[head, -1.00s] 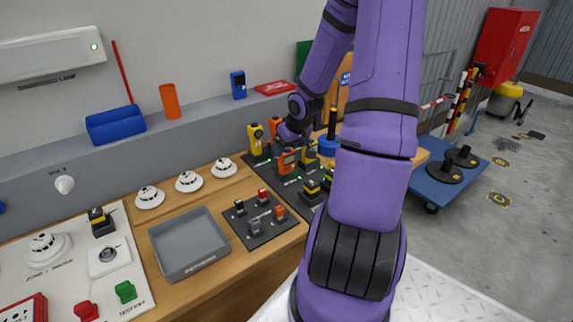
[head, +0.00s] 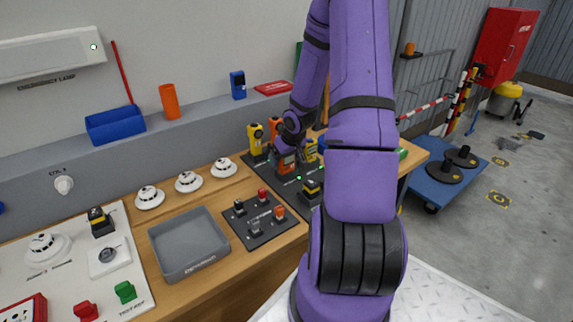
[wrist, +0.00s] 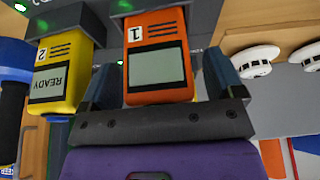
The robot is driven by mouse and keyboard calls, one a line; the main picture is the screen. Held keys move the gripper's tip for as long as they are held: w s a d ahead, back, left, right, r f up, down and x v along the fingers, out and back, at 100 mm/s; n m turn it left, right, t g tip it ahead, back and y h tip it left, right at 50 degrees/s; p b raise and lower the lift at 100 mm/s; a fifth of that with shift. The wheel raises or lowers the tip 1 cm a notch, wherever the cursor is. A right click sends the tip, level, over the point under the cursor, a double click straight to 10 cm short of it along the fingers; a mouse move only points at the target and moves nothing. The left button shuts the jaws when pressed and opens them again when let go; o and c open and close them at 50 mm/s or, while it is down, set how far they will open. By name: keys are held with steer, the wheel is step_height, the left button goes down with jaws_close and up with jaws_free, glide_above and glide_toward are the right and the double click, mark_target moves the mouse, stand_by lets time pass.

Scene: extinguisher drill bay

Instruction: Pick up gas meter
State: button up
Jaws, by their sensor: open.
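An orange gas meter (wrist: 155,60) with a grey screen and a label 1 stands between the fingers of my gripper (wrist: 162,68) in the wrist view. The fingers are open, one on each side of it, with a narrow gap visible at the right finger. A yellow meter (wrist: 58,75) labelled 2 and READY is just outside the left finger. In the head view the orange meter (head: 286,164) stands on the dark mat, with my gripper (head: 284,158) down at it, partly hidden by my arm.
More meters stand close by, including a yellow one (head: 255,138) behind. A black and yellow block (head: 309,190) sits in front. White detectors (head: 188,181) and an empty grey tray (head: 189,243) are to the left. A wall ledge (head: 200,128) runs behind.

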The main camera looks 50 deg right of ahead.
steer(key=c, duration=1.1)
